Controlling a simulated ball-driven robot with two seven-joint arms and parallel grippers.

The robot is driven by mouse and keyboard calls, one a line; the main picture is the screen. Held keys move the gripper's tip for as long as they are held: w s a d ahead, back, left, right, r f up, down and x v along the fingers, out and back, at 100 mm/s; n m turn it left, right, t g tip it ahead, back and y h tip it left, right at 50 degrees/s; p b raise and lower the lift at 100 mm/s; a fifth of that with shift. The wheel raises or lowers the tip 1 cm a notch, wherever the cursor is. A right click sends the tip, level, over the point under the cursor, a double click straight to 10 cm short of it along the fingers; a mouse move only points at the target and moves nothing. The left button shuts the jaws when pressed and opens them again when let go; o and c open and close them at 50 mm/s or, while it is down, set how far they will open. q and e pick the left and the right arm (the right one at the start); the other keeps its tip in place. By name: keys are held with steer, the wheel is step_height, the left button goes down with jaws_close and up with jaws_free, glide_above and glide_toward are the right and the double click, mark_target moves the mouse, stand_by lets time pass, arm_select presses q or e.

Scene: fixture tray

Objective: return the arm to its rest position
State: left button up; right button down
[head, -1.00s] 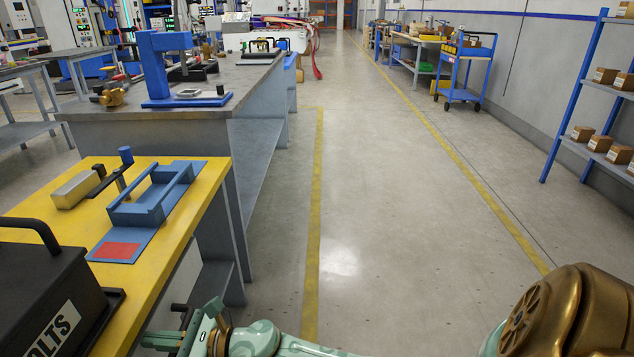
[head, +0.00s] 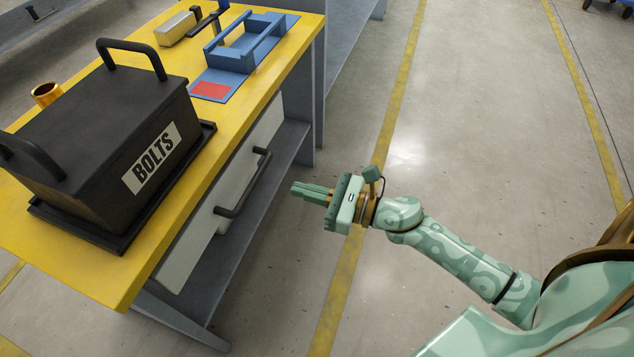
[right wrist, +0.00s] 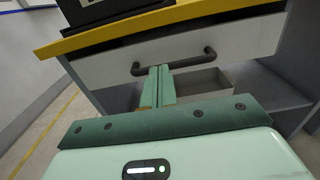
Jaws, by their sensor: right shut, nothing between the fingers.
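My right arm (head: 450,255), pale green with darker patterns, reaches in from the lower right of the head view. Its gripper (head: 296,189) is shut and empty, pointing left toward the yellow-topped workbench. In the head view a gap of floor shows between the fingertips and the dark drawer handle (head: 245,183). In the right wrist view the shut fingers (right wrist: 159,72) point at the drawer front (right wrist: 220,48), their tips just below the handle (right wrist: 175,63). My left gripper is not in view.
The bench top (head: 125,283) holds a black BOLTS box (head: 100,135) on a dark tray, a blue fixture (head: 240,55) with a red patch, a metal block (head: 176,28) and a brass cup (head: 46,94). An open grey container (right wrist: 203,84) shows below the drawer. Right of the bench, floor is clear.

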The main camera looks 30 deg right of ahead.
steer(key=shift+v, duration=1.05)
steer(key=shift+w, duration=0.1)
